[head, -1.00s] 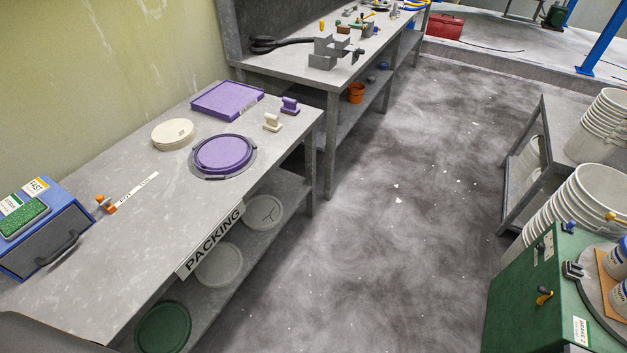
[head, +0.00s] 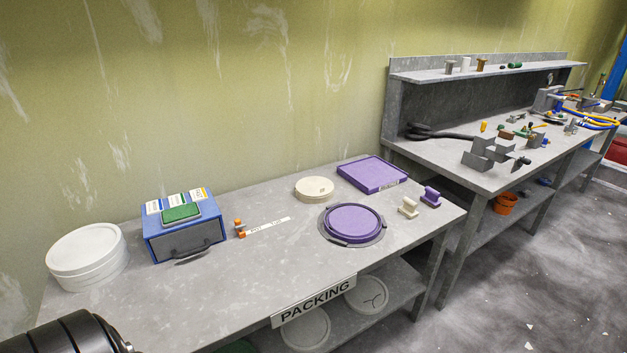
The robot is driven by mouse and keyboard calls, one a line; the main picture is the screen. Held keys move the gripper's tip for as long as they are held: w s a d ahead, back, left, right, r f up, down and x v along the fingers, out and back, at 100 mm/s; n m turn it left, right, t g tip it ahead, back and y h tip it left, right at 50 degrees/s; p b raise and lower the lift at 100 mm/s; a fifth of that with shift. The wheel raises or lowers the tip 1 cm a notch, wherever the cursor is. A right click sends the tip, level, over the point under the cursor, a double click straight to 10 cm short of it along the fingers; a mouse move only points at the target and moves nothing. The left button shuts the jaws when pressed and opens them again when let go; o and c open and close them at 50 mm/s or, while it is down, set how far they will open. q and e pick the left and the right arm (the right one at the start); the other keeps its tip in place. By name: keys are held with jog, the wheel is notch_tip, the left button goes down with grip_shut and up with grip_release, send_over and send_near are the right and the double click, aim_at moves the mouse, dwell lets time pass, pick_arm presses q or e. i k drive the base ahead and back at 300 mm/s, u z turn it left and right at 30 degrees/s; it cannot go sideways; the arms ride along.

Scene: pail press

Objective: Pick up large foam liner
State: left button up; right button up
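No thing is plainly marked as the large foam liner, and I cannot tell for sure which one it is. On the packing bench (head: 235,290) a purple round disc (head: 353,222) lies flat in a dark grey round holder. A smaller, thick cream disc (head: 314,188) lies flat behind it. A purple rectangular slab (head: 373,174) lies at the back right of the bench. Pale round discs lie on the shelf under the bench, one (head: 305,328) partly hidden by the bench edge. Neither gripper shows; a black rounded part of my arm fills the lower left corner.
A stack of white lids (head: 87,256) stands at the bench's left end, beside a blue box (head: 184,228) with a green pad. A cream handled block (head: 408,208) and a purple one (head: 431,197) stand at right. A second bench (head: 450,155) with tools stands beyond. The bench's front middle is clear.

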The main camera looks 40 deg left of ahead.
aim_at(315, 186)
jog(key=u, duration=1.1)
